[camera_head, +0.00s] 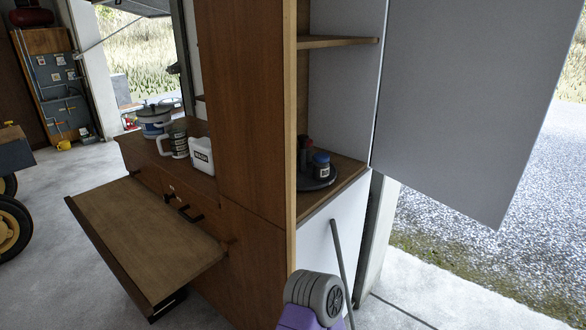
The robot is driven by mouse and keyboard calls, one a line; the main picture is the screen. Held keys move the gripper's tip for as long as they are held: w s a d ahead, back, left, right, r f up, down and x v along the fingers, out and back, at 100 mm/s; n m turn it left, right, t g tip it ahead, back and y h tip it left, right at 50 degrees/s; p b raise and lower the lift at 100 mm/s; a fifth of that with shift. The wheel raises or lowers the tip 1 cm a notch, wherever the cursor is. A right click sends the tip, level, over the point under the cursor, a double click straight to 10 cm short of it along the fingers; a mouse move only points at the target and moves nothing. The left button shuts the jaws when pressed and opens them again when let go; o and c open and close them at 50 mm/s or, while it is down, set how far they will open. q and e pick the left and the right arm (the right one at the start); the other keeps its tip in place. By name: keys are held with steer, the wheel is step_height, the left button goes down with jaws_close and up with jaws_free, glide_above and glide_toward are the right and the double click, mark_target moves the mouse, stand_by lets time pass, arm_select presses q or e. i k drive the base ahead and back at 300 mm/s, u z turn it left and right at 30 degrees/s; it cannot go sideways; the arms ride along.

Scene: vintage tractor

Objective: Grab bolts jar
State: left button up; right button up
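A small jar (321,164) with a blue lid and a pale label stands on a dark round tray (319,185) on the shelf of the open cabinet. Its label is too small to read, so I cannot tell for sure that it is the bolts jar. A dark bottle-like item with a reddish top (306,151) stands beside it at the left, partly hidden by the cabinet's edge. Neither of my grippers shows in the head view.
The cabinet door (465,90) stands open at the right. The wooden side panel (240,100) closes off the jar's left side. A white container (201,156), a mug and a pot stand on the counter. A fold-down board (145,235) juts out at the left.

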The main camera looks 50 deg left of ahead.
mark_target(321, 160)
steer(key=u, duration=1.75)
